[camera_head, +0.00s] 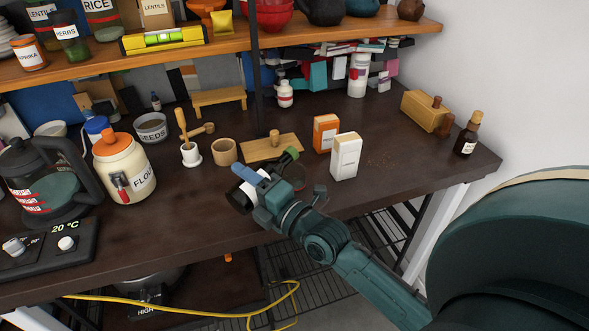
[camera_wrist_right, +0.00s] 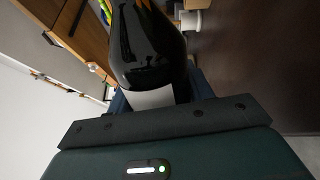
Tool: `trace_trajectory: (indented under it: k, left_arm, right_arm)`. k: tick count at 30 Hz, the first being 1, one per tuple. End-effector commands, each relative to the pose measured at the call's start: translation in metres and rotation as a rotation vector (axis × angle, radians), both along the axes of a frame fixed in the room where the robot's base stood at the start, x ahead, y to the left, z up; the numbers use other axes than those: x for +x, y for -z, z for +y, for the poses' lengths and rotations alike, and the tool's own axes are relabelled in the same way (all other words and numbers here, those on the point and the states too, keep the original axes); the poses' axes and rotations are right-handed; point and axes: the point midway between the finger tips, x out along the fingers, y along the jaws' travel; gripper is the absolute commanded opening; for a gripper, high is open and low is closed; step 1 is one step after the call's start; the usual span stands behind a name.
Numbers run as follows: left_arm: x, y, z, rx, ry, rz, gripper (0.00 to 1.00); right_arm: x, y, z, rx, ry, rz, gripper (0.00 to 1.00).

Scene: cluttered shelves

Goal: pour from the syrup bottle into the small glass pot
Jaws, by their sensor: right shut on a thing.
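My right gripper (camera_head: 257,188) is shut on a dark bottle with a white label (camera_head: 239,198), held tilted well over above the worktop. The same dark, glossy bottle (camera_wrist_right: 148,50) fills the middle of the right wrist view; its mouth cannot be made out there. A small, dark, see-through pot (camera_head: 294,177) shows partly behind the gripper, apparently on the worktop; the gripper hides much of it. I cannot tell whether any liquid is flowing. My left gripper is not in view.
A white box (camera_head: 345,157) and an orange box (camera_head: 326,133) stand right of the gripper. A wooden board (camera_head: 270,147) and wooden cup (camera_head: 224,152) stand behind. A brown bottle (camera_head: 467,137) stands far right. The flour jar (camera_head: 124,170) stands left.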

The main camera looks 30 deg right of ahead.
Motion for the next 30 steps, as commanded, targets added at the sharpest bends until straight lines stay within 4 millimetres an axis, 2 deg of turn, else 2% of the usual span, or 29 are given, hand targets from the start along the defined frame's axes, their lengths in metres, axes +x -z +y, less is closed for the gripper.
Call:
trace_trajectory:
  k: [30]
  left_arm:
    - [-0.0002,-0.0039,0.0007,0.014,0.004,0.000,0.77]
  right_arm:
    - [0.0002,-0.0030,-0.0001,0.060,0.000,0.013,0.16]
